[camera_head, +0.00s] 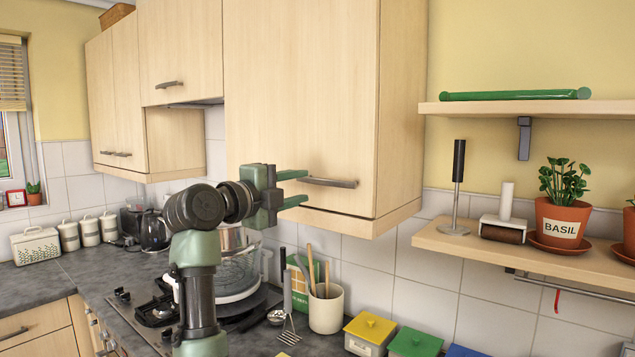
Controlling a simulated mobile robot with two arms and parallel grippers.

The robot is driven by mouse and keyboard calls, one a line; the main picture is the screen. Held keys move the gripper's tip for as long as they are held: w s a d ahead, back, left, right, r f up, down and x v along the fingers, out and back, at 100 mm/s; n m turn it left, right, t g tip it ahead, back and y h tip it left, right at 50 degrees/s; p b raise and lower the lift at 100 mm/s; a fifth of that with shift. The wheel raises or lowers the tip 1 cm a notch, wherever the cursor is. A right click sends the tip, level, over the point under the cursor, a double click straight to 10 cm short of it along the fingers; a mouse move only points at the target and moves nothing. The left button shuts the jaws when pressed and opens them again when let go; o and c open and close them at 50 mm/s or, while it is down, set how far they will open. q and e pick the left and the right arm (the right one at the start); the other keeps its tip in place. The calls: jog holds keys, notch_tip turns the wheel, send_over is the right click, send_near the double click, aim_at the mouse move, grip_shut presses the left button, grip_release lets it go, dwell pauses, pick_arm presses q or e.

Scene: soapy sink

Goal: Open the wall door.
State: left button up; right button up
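The wall door is a pale wood cabinet door (300,90) in the middle of the head view. It looks shut, flush with its cabinet. Its dark metal bar handle (332,182) runs level near the bottom edge. My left gripper (302,187) is in front of the lower left part of the door. Its two green fingers are spread, one above and one below the height of the handle's left end. Nothing shows held between them, and I cannot tell whether they touch the handle. My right gripper is not in view.
Wall shelves with a basil pot (562,222) stand to the right. More wall cabinets (180,50) are at left. The space before the door looks clear.

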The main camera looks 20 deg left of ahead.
aim_at(322, 183)
pick_arm(q)
jog(key=p+x, duration=0.3)
jog(key=x, duration=0.2)
jog(key=shift+w+d+r, duration=0.15)
jog(key=shift+w+d, duration=0.1)
jog(key=shift+w, duration=0.05)
jog(key=shift+w+d, duration=0.15)
jog(key=shift+w, duration=0.5)
jog(key=shift+f, duration=0.2)
grip_shut()
jog(key=shift+f, duration=0.1)
